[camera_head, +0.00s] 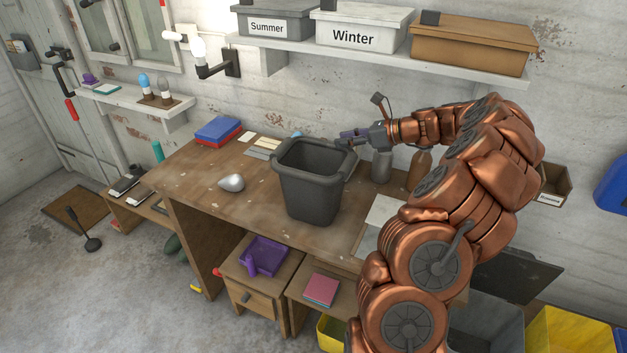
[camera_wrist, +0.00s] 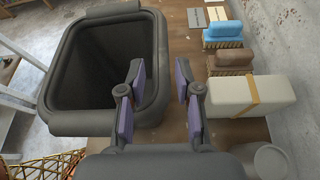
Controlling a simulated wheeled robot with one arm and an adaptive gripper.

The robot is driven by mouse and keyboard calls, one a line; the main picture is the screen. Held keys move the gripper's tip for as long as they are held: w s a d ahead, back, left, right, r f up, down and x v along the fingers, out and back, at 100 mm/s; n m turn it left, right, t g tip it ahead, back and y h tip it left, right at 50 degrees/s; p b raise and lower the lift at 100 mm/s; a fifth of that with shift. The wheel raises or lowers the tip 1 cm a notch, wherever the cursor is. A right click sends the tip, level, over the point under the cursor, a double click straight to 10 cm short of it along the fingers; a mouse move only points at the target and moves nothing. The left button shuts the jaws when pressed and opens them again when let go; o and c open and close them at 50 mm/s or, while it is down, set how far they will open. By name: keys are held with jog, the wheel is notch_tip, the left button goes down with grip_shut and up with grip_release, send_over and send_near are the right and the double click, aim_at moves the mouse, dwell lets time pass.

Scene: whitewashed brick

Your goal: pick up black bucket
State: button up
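The black bucket (camera_head: 312,190) stands upright and looks empty on the wooden workbench. In the wrist view the bucket (camera_wrist: 75,122) fills the upper left, its dark opening facing the camera. My gripper (camera_head: 350,136) is at the bucket's right back rim, at about rim height. In the wrist view my gripper (camera_wrist: 161,77) is open, with purple pads on both fingers. The left finger overlaps the bucket's opening and the right finger is outside it, so the right rim lies between them in this view. I cannot tell whether either finger touches the rim.
A silvery lump (camera_head: 231,183) lies left of the bucket on the workbench (camera_head: 200,170). Bottles (camera_head: 418,168) stand behind it, right of the bucket. A pale box (camera_wrist: 250,95) and brushes (camera_wrist: 222,33) lie right of my fingers. A shelf (camera_head: 370,62) with boxes is above.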

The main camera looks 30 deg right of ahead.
jog(key=p+x, duration=0.2)
jog(key=x, duration=0.2)
jog(key=shift+w+a, duration=0.15)
jog(key=shift+a, duration=0.2)
jog(key=shift+f, duration=0.1)
grip_shut()
